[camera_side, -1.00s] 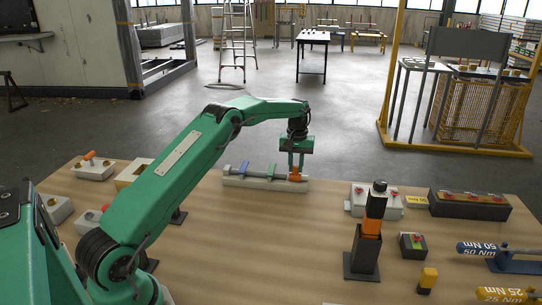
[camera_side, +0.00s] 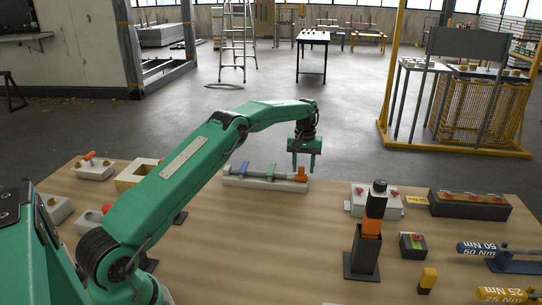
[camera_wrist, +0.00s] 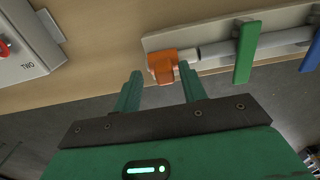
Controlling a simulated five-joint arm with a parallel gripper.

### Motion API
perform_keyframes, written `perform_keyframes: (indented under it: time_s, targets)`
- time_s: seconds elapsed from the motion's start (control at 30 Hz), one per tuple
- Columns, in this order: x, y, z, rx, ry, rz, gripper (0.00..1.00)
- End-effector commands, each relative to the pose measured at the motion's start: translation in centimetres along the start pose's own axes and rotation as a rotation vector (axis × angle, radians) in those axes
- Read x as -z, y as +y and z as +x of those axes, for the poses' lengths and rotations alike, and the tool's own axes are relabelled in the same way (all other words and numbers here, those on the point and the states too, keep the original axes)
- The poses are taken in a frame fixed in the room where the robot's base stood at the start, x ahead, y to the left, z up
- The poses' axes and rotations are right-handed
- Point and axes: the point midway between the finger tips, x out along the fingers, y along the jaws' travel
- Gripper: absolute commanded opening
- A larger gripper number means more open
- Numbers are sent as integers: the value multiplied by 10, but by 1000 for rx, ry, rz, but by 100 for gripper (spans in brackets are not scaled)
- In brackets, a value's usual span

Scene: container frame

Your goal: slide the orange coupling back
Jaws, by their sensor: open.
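The orange coupling (camera_side: 300,174) sits at the right end of a grey rod (camera_side: 255,175) on a pale base (camera_side: 235,182) at the table's far edge. My gripper (camera_side: 303,168) is open, with its fingers spread at the coupling's end of the rod. In the wrist view the coupling (camera_wrist: 162,67) shows between and just beyond the two green fingertips (camera_wrist: 161,72). The right fingertip is close to the coupling; I cannot tell whether it touches. A green lever (camera_wrist: 247,52) and a blue lever (camera_side: 242,168) stand along the rod.
A white box with red knobs (camera_side: 391,200) stands to the right, marked TWO in the wrist view (camera_wrist: 25,45). A dark post with an orange band (camera_side: 370,228) stands nearer. The table (camera_side: 260,245) in front of the rod is clear.

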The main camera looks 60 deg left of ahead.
Motion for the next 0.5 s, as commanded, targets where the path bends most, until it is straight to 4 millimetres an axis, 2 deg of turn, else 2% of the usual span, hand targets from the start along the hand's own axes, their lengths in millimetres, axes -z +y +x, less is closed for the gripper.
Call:
perform_keyframes:
  time_s: [0.27, 0.5]
  targets:
    - [0, -1, -13, 0, 0, -1, 42]
    - [1, 0, -43, -1, 3, 0, 42]
